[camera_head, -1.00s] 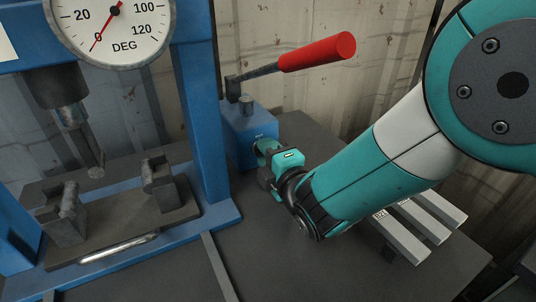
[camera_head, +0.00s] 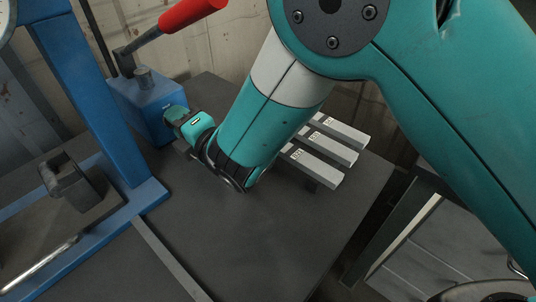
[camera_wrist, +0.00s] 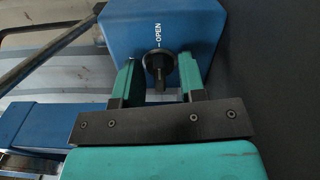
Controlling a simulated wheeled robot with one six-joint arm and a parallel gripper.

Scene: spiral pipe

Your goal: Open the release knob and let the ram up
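The release knob (camera_wrist: 158,62) is black and sits on the face of the blue pump block (camera_wrist: 190,22), beside the white word OPEN. My gripper (camera_wrist: 160,72) has its two teal fingers apart, one on each side of the knob. I cannot tell whether they touch it. In the head view my gripper (camera_head: 178,118) is at the right side of the pump block (camera_head: 150,108), and the knob is hidden there. The ram is not in the head view now.
The red pump handle (camera_head: 192,12) rises above the block. The blue press frame (camera_head: 95,100) stands to the left with a dark block (camera_head: 70,180) at its base. Several pale labelled bars (camera_head: 318,168) lie right of my arm.

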